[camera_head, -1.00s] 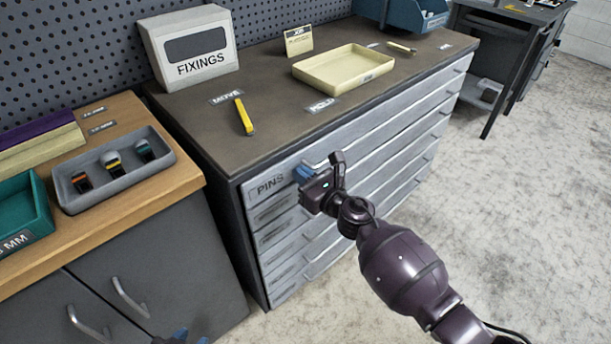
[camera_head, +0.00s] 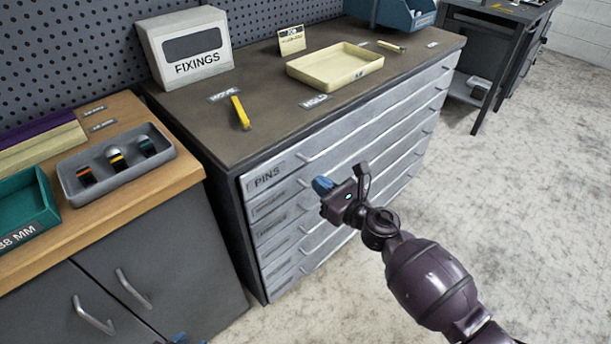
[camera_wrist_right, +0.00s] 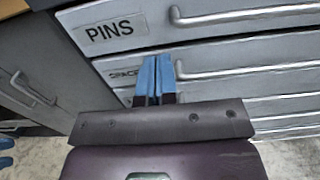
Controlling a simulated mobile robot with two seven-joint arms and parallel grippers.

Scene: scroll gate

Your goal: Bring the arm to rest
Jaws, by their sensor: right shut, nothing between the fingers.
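My right gripper (camera_head: 322,185) is shut and empty, in front of the grey drawer cabinet (camera_head: 290,235) and apart from its handles in the head view. Its blue fingertips also show together in the right wrist view (camera_wrist_right: 154,75), pointing at the drawer fronts below the PINS label. The PINS drawer (camera_head: 325,150) is closed flush with the drawers under it. Blue fingertips of my left gripper (camera_head: 180,339) just show at the bottom edge of the head view; most of it is cut off.
On the cabinet top are a FIXINGS box (camera_head: 190,50), a yellow-handled tool (camera_head: 240,112) and a cream tray (camera_head: 335,78). A wooden bench (camera_head: 130,195) with a grey tray (camera_head: 75,193) stands at the left. The floor (camera_head: 520,200) at right is clear.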

